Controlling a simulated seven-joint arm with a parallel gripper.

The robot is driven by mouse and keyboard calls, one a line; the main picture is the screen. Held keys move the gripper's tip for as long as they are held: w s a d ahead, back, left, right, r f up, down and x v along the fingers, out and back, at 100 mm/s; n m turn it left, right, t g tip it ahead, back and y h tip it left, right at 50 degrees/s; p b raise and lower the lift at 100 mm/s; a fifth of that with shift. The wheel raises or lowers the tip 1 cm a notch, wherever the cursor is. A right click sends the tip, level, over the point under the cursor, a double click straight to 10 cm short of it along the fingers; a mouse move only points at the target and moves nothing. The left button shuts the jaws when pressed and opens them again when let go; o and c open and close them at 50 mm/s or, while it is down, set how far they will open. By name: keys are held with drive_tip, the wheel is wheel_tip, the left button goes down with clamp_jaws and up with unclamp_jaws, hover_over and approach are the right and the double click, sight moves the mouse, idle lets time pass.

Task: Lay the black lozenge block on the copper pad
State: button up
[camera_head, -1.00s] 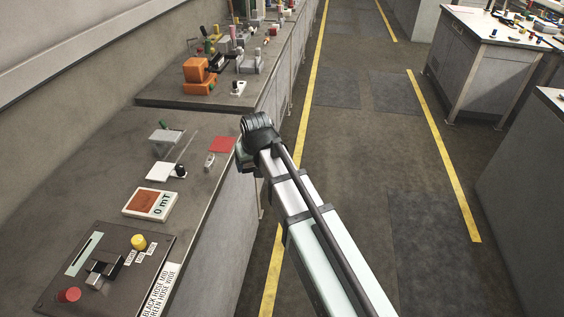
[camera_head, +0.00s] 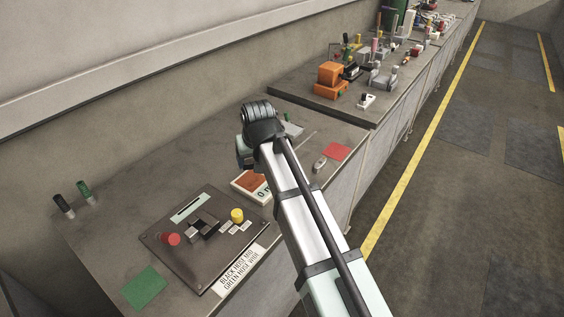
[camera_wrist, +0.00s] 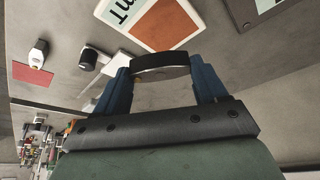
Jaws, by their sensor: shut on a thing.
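In the wrist view, my gripper (camera_wrist: 160,80) has its two blue fingers closed on the black lozenge block (camera_wrist: 160,61), a dark, slightly curved piece with a pale lower edge. The copper pad (camera_wrist: 160,27) is the copper-brown square on the white box marked "mT". It lies just beyond the held block in that view, which hides part of its near edge. My gripper (camera_head: 244,155) is above the bench near that box, and the held block is not visible there.
A black panel (camera_head: 168,228) with red and yellow knobs lies in front, near a green square (camera_head: 144,287). A red square (camera_head: 336,151) and a small grey piece (camera_head: 320,163) lie to the right. A black-topped cylinder (camera_wrist: 88,60) stands near the box.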

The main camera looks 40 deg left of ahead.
sight(250, 169)
drive_tip(key=shift+s+a+r+m+t+h, duration=0.15)
drive_tip(key=shift+a+r+m+t+h, duration=0.15)
drive_tip(key=shift+a+r+m, duration=0.65)
drive_tip(key=shift+d+f, duration=0.15)
drive_tip(key=shift+f, duration=0.1)
drive_tip(key=shift+f, duration=3.4)
drive_tip(key=shift+f, duration=0.6)
drive_tip(key=o, duration=1.1)
